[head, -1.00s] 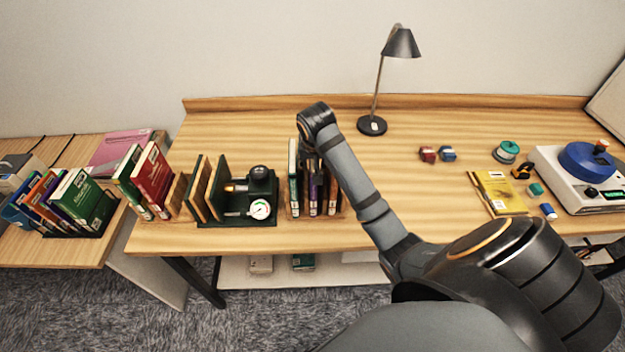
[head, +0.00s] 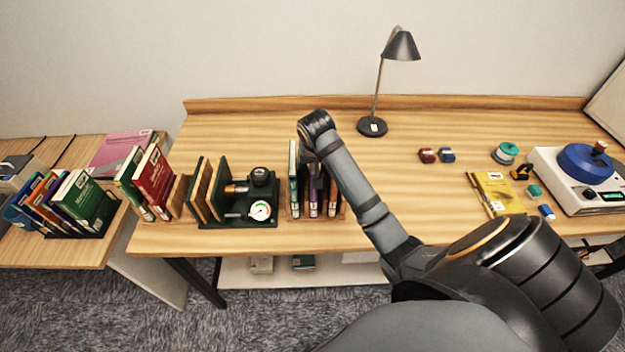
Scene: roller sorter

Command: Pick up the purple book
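A purple book (head: 315,192) stands upright among several books in the small wooden rack at the middle of the desk; its upper part is hidden behind my arm and gripper. Another purple-spined book (head: 57,217) leans in the rack on the left table. My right arm reaches across from the right, with its wrist above the middle rack. My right gripper (head: 309,155) points down at the tops of the books there. It is dark and mostly hidden by the wrist, so I cannot see its fingers or whether it touches a book. My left gripper is out of view.
A green-based holder (head: 235,218) with a gauge stands just left of the middle rack, beside red and green books (head: 154,182). A black lamp (head: 372,126) stands behind. Small blocks, a yellow book (head: 496,193) and a white device (head: 575,182) are at right. The desk centre is clear.

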